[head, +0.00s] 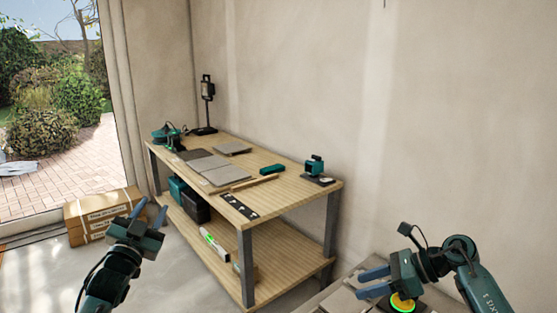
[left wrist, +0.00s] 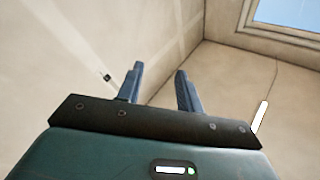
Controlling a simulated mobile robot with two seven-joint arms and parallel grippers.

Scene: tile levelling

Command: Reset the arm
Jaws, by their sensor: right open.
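My left gripper (head: 149,212) is raised in the lower left of the head view, in front of the workbench, with its blue fingers pointing up. In the left wrist view the two fingers (left wrist: 160,85) stand apart with nothing between them, against bare wall and ceiling. My right gripper (head: 366,282) is at the lower right of the head view, its blue fingers apart and pointing left. It hovers over or close beside a low surface with grey slabs (head: 340,299); the exact gap cannot be told. No object shows between its fingers.
A wooden workbench (head: 290,189) against the wall holds grey tiles (head: 220,174), a lamp (head: 207,100), a teal tool (head: 314,166) and a green block (head: 272,169). A spirit level (head: 214,243) lies on its lower shelf. Cardboard boxes (head: 100,213) stand at the left by the opening.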

